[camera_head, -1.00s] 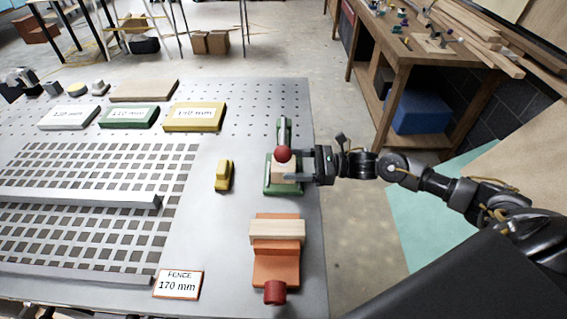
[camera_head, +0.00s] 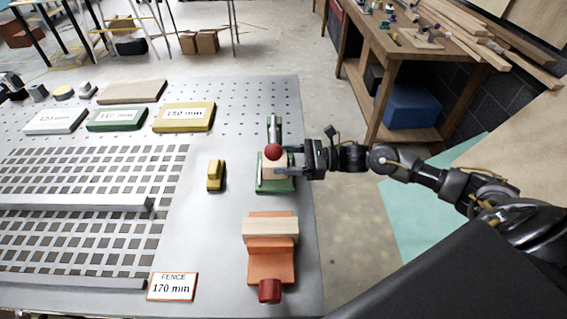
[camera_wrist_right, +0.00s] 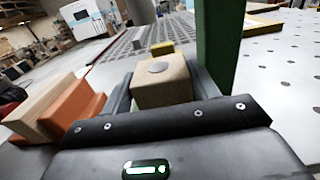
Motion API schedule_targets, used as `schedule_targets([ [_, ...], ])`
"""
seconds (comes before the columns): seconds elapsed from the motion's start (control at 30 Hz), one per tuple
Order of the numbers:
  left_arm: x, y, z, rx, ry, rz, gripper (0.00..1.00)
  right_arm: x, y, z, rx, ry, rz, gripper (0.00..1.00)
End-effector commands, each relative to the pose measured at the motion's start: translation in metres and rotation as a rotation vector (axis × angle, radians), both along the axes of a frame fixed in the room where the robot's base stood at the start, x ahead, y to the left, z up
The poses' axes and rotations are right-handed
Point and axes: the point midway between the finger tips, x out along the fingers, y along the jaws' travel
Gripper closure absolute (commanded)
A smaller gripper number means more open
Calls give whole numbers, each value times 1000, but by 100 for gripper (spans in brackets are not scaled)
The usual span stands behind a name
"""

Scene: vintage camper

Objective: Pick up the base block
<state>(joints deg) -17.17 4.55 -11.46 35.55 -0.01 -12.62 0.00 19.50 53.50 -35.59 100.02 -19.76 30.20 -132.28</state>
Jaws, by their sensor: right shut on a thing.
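A pale wooden block (camera_head: 274,167), which I take for the base block, sits at the green fixture (camera_head: 276,186) near the table's right edge. In the right wrist view the block (camera_wrist_right: 163,83) is tan with a round grey disc on top. My right gripper (camera_head: 296,160) reaches in from the right and is shut on the block, with a finger on each side of it (camera_wrist_right: 160,95). A red ball knob (camera_head: 272,151) on the fixture covers part of the block in the head view. Whether the block touches the fixture's base cannot be told. My left gripper is not in view.
An orange fixture (camera_head: 271,262) with a pale wooden bar stands in front of the green one. A small yellow block (camera_head: 215,176) lies to the left. Labelled blocks (camera_head: 184,117) and slotted grey plates (camera_head: 75,210) fill the left. Green fixture wall (camera_wrist_right: 221,40) rises close beside the gripper.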

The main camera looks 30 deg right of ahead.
Motion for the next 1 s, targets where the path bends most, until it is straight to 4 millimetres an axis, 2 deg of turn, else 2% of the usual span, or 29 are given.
schedule_targets([
  [0.17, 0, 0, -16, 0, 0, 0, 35, 0, 0, 21, -2, -8, 2, 66],
  [0.37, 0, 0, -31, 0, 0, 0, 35, -18, -38, 18, -5, 1, -3, 66],
  [0.57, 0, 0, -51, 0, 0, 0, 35, -43, -88, 17, -9, 3, 0, 66],
  [0.7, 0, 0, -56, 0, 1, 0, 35, -58, -119, 20, -5, 6, -2, 66],
  [1.0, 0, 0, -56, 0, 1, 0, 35, -74, -153, 24, 0, 2, -2, 66],
])
